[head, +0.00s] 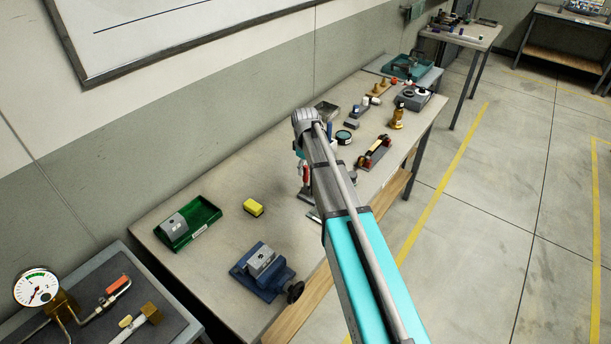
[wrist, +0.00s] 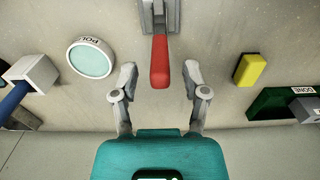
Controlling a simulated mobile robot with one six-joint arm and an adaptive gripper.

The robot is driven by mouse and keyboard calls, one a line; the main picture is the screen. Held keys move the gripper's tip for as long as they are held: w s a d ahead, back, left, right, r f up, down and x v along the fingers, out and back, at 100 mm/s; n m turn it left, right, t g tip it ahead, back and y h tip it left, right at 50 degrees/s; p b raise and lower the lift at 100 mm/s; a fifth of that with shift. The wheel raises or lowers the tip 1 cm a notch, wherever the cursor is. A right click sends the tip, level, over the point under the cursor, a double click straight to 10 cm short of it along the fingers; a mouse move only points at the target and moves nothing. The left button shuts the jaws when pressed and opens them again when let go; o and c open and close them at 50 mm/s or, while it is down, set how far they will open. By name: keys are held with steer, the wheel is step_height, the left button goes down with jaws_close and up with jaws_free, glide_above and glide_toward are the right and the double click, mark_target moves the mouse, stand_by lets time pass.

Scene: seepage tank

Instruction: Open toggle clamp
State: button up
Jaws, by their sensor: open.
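The toggle clamp shows in the wrist view as a red handle (wrist: 160,62) on a grey metal base (wrist: 172,18) at the top centre. In the wrist view my gripper (wrist: 160,76) is open, with one finger to each side of the handle's end and a visible gap on both sides. I cannot tell how far the handle is from the fingers in depth.
A yellow block (head: 253,207), a green tray (head: 205,226) with a grey block and a blue vise (head: 250,279) stand on the bench's near part. A round teal-topped pot (wrist: 92,60) lies left of the clamp in the wrist view. Several small items crowd the far bench.

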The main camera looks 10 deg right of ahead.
steer(key=shift+f+b, duration=0.55)
steer(key=shift+f, duration=0.3)
jaws_close()
